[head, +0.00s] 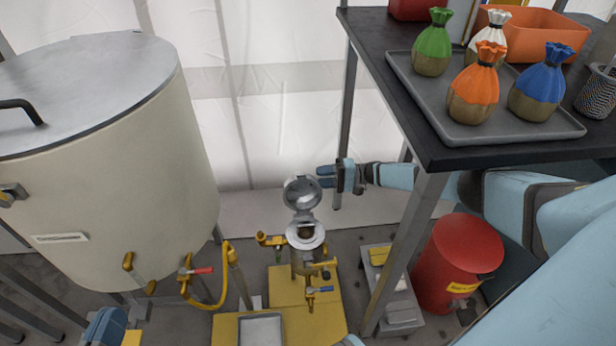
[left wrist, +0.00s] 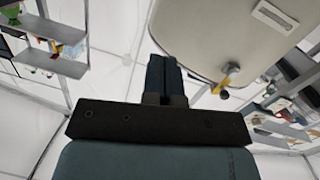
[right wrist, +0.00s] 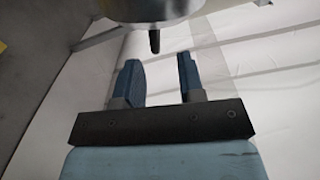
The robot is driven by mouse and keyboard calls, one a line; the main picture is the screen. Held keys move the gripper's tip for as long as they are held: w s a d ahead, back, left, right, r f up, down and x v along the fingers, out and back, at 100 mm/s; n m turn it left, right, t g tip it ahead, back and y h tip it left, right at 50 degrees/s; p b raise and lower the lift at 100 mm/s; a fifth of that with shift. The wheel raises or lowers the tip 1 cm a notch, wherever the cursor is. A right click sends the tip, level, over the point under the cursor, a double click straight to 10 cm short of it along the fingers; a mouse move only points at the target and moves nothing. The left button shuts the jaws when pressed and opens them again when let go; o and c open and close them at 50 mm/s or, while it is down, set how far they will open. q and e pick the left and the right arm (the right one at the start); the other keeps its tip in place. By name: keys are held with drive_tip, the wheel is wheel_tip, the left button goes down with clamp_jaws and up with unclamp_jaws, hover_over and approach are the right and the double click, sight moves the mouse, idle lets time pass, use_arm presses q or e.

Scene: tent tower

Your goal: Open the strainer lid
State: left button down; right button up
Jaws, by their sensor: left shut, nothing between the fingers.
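The strainer (head: 303,256) is a small metal vessel on the yellow platform, with a light ring around its open mouth. Its round metal lid (head: 302,192) stands tipped up at the back of the mouth. My right gripper (head: 328,177) is just right of the raised lid. In the right wrist view its fingers (right wrist: 160,80) are apart with nothing between them, and a rounded metal part with a dark peg (right wrist: 154,42), likely the lid, is beyond the fingertips. My left gripper (head: 105,326) is low at the left; its fingers (left wrist: 165,75) are closed together and empty.
A large cream tank (head: 120,170) stands at the left with yellow-handled taps. A dark table (head: 500,155) with a grey tray of tied pouches overhangs the right. A red bin (head: 460,262) stands below it. A grey step (head: 400,305) sits right of the yellow platform (head: 280,318).

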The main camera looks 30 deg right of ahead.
drive_tip(key=v, duration=0.7)
drive_tip(key=shift+s+d, duration=0.2)
drive_tip(key=shift+d, duration=0.15)
